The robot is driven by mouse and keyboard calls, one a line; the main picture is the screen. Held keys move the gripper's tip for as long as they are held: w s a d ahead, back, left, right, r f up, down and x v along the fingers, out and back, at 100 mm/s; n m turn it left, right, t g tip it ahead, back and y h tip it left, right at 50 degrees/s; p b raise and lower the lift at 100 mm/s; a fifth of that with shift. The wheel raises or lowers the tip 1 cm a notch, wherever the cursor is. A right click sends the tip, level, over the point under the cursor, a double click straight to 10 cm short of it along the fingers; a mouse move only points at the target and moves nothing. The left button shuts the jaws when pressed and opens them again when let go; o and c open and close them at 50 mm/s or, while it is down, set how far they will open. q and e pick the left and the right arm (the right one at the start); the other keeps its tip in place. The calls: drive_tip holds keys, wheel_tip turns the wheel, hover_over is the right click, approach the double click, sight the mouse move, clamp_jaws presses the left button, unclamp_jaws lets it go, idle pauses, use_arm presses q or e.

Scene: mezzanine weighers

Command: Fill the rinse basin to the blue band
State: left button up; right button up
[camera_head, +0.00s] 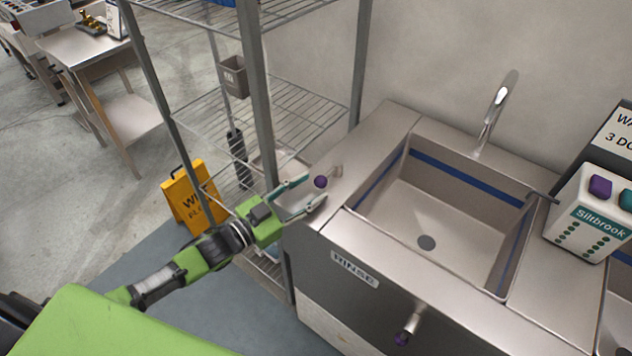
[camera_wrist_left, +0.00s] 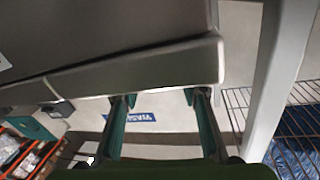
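The rinse basin (camera_head: 440,205) is a steel sink with a blue band (camera_head: 450,172) high on its inner walls. In the left wrist view the open fingers (camera_wrist_left: 158,98) are at the counter edge (camera_wrist_left: 150,75), and the knob is not visible. My right gripper is not in view.
A Siltbrook dispenser (camera_head: 590,215) with purple and teal buttons stands at right. A wire shelf (camera_head: 290,115) is close behind my left gripper. A yellow sign (camera_head: 195,197) stands on the floor.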

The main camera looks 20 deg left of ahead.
sight(328, 174)
use_arm(q)
drive_tip(key=shift+x, duration=1.05)
drive_tip(key=shift+w+d, duration=0.15)
drive_tip(key=shift+w, duration=0.15)
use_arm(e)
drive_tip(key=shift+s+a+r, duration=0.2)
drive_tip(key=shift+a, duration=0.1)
use_arm(q)
drive_tip(key=shift+c, duration=0.3)
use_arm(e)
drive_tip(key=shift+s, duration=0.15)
